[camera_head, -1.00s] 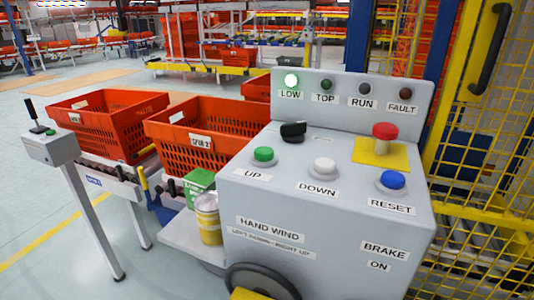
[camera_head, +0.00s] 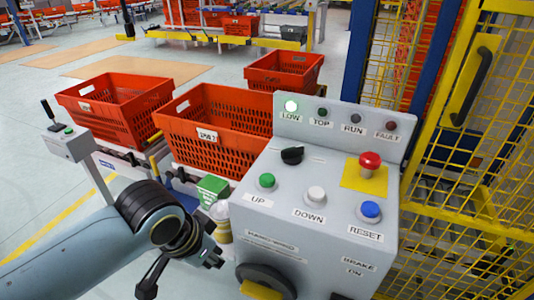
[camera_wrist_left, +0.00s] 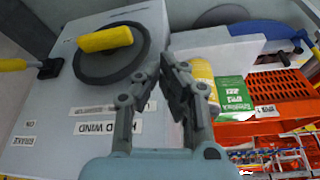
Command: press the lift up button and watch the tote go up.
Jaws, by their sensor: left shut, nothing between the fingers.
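The green UP button (camera_head: 267,181) sits on the sloped top of the grey control box (camera_head: 300,235), left of the white DOWN button (camera_head: 316,194) and blue RESET button (camera_head: 370,210). Orange totes (camera_head: 225,145) stand behind and left of the box. My left gripper (camera_head: 183,270) is at the box's lower left front, below and apart from the UP button. In the left wrist view its fingers (camera_wrist_left: 170,72) are together and empty, near the box's labelled front. My right gripper is not in view.
A red mushroom button (camera_head: 370,160) on a yellow plate and a black selector knob (camera_head: 292,154) stand up from the panel. A yellow can (camera_head: 222,232) and green carton (camera_head: 212,190) are left of the box. Yellow mesh fencing (camera_head: 480,150) closes the right side.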

